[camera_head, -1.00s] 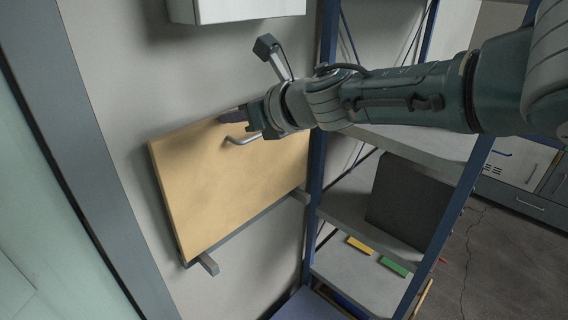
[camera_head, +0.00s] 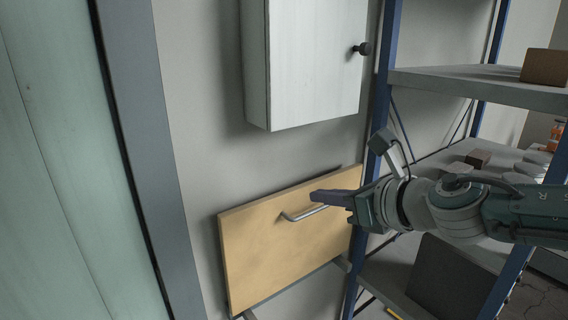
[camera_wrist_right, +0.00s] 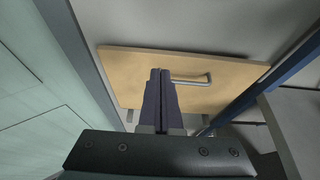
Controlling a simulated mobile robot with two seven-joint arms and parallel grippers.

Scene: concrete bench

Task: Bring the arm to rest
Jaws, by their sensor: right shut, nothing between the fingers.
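My right gripper (camera_head: 322,196) comes in from the right in the head view, its dark fingers pointing left in front of a tan wooden panel (camera_head: 262,256). In the right wrist view the two fingers (camera_wrist_right: 160,76) are pressed together with nothing between them. A curved metal handle (camera_head: 300,214) on the panel shows just left of and below the fingertips. In the right wrist view the handle (camera_wrist_right: 193,81) lies just right of the fingertips; I cannot tell whether they touch. My left gripper is out of view.
A white cabinet (camera_head: 312,62) with a dark knob hangs on the wall above the panel. A blue-framed shelf unit (camera_head: 478,88) with several items stands on the right, behind my arm. A grey post (camera_head: 150,150) and pale green panel (camera_head: 45,170) are at the left.

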